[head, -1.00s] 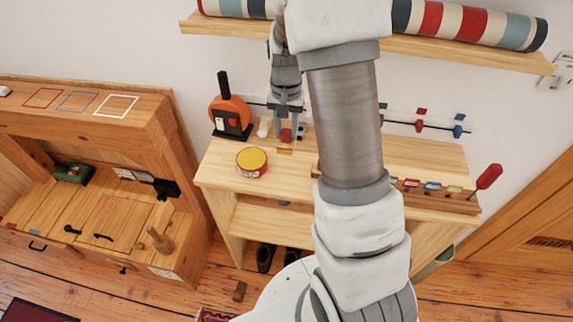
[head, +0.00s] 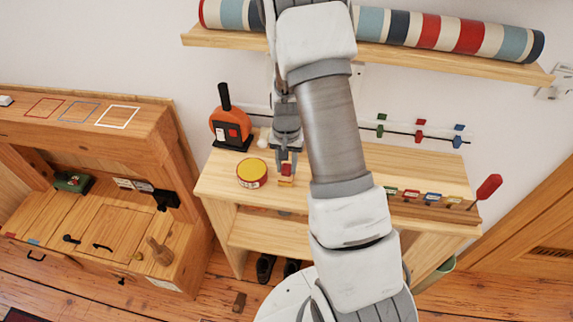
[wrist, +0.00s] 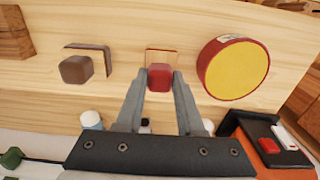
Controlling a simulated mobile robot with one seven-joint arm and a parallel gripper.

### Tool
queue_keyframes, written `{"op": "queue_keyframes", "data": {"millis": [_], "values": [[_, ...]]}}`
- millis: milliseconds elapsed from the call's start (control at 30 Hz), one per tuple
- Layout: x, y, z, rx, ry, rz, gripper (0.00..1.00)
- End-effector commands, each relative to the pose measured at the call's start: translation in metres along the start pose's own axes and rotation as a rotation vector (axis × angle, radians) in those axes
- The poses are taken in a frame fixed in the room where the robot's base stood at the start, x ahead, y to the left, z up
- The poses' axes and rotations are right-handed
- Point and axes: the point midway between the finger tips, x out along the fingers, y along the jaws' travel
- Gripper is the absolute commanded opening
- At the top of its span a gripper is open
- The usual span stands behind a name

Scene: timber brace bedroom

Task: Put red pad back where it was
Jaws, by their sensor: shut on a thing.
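My gripper (head: 287,165) is shut on the small red pad (wrist: 159,78), which sits between its two fingertips in the wrist view. The pad also shows as a small red spot in the head view (head: 286,170), over the wooden bench top (head: 225,180), just right of a red tin with a yellow lid (head: 252,173). A small light wooden square (wrist: 162,56) shows right beyond the pad in the wrist view. I cannot tell whether pad and square touch. In the wrist view a brown pad (wrist: 75,69) lies on the other side from the tin.
An orange and black device (head: 228,125) stands at the bench's back left. A rail with coloured clips (head: 419,135) runs behind. A red-handled tool (head: 488,187) stands at the right. The left cabinet top (head: 85,125) bears red, blue and white outlined squares. A shelf (head: 400,55) hangs above.

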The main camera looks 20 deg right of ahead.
Motion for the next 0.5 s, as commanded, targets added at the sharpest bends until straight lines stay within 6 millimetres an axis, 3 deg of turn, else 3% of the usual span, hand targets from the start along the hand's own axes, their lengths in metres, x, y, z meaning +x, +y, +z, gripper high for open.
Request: {"op": "queue_keyframes", "data": {"millis": [33, 67, 200, 500], "values": [[0.0022, -0.0001, -0.0001, 0.0, 0.0, 0.0, 0.0], [0.001, -0.0001, 0.0, 0.0, 0.0, 0.0, 0.42], [0.0007, 0.0, 0.0, 0.0, 0.0, 0.0, 0.67], [-0.0004, 0.0, 0.0, 0.0, 0.0, 0.0, 0.67]]}}
